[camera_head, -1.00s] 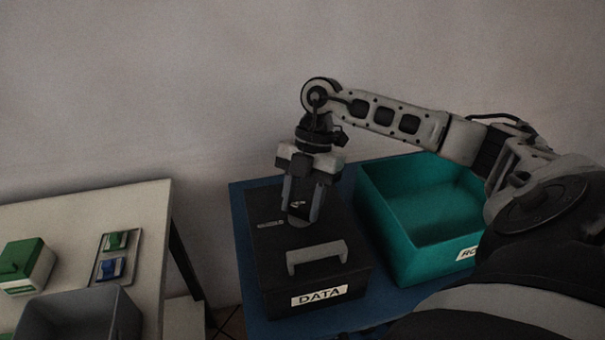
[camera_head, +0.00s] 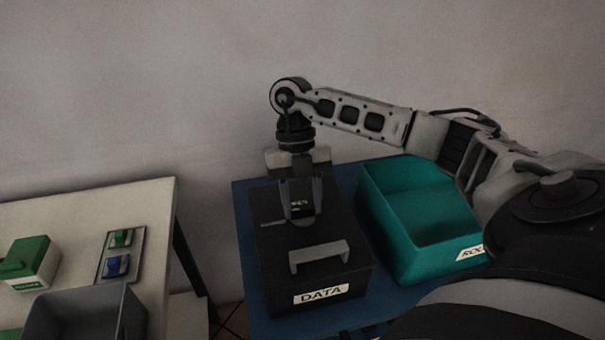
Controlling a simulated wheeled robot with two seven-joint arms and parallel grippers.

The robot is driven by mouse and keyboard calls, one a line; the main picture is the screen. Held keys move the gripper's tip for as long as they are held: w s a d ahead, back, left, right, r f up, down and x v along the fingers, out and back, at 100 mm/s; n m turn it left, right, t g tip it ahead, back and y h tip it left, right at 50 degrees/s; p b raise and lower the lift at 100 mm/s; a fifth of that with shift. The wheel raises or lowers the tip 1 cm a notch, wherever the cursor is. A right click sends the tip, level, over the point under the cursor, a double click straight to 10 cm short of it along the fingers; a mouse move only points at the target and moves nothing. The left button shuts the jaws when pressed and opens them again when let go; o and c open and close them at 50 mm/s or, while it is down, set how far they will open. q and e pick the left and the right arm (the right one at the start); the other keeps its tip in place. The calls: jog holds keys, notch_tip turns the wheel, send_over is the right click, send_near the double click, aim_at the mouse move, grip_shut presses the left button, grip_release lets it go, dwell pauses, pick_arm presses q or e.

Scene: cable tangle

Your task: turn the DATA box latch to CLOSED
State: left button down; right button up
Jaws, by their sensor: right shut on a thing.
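The black DATA box (camera_head: 340,274) stands on the blue table, with a white DATA label on its front and a grey handle (camera_head: 319,256) on its lid. My right gripper (camera_head: 301,217) points down at the back part of the lid. It is shut on the latch, which is mostly hidden between and behind the fingers. A small light mark (camera_head: 271,224) shows on the lid just left of the fingers; its wording is too small to read. My left gripper is not in view.
A teal bin (camera_head: 412,248) with a partly hidden label stands close to the right of the box on the blue table (camera_head: 243,213). A pale table (camera_head: 150,205) at left holds a grey bin (camera_head: 82,303), a green-and-white box (camera_head: 30,262) and a tray with green and blue pieces (camera_head: 105,268).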

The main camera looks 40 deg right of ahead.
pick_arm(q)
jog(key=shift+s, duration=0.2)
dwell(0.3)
pick_arm(e)
jog(key=o, duration=1)
jog(key=shift+r, duration=0.1)
jog(key=shift+w+d+r, duration=0.1)
jog(key=shift+w+r, duration=0.1)
jog(key=shift+r, duration=0.05)
pick_arm(q)
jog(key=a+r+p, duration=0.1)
jog(key=p, duration=0.3)
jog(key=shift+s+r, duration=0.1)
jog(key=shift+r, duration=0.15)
pick_arm(e)
jog(key=v, duration=1.5)
jog(key=shift+r, duration=0.15)
